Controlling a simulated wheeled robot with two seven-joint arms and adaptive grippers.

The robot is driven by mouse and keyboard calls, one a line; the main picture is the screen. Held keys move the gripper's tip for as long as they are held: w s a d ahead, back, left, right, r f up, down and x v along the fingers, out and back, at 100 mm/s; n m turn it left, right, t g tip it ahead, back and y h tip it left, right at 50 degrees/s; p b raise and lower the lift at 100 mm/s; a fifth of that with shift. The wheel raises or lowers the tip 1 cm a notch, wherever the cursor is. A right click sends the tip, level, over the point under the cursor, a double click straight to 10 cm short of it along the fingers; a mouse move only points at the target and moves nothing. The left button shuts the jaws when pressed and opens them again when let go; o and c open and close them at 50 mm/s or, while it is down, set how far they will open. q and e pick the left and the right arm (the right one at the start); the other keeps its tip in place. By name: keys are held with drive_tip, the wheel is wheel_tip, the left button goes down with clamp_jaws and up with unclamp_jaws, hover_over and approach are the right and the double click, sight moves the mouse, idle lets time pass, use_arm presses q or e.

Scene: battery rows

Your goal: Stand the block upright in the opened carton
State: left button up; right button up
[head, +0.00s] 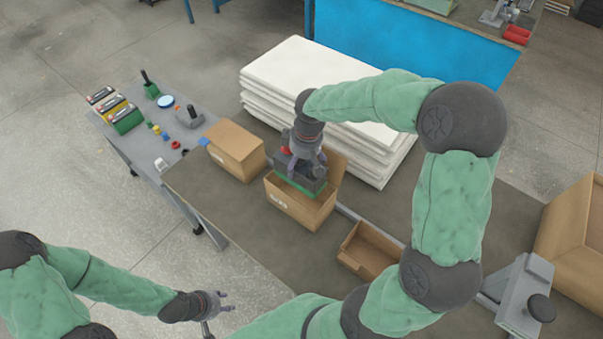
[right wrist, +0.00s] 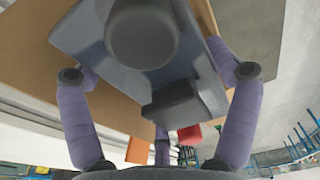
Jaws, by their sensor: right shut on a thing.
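The block (head: 314,184) is dark grey with a green lower edge; a red part shows near its top left. My right gripper (head: 305,160) is shut on it from above, over the opened carton (head: 294,207). The block's green edge is at the carton's opening; how deep it sits is hidden by the front wall. In the right wrist view the grey block (right wrist: 100,45), with round and boxy raised parts, is between the purple fingers of the right gripper (right wrist: 155,72). My left gripper (head: 224,301) is open and empty at the lower left, away from the carton.
A closed carton (head: 234,150) stands left of the opened one. A low open box (head: 369,250) lies to the right. Stacked white sheets (head: 325,75) are behind. A side table (head: 150,125) holds batteries and small parts. A larger box (head: 575,235) is at far right.

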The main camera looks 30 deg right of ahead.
drive_tip(key=shift+w+f+b, duration=0.1)
drive_tip(key=shift+f+b, duration=1.1)
drive_tip(key=shift+f, duration=3.05)
drive_tip(key=shift+f+b, duration=0.4)
drive_tip(key=shift+f, duration=0.25)
drive_tip(key=o, duration=1.4)
drive_tip(key=shift+f, duration=0.1)
drive_tip(key=shift+s, duration=0.2)
drive_tip(key=r+p, duration=0.1)
drive_tip(key=r, duration=0.3)
drive_tip(key=s+r+p, duration=0.1)
drive_tip(key=r+p, duration=0.1)
drive_tip(key=r, duration=0.2)
drive_tip(key=r+p, duration=0.1)
drive_tip(key=r, duration=0.4)
drive_tip(key=shift+s+d+r, duration=0.1)
drive_tip(key=shift+s+d, duration=0.05)
drive_tip(key=shift+d, duration=0.1)
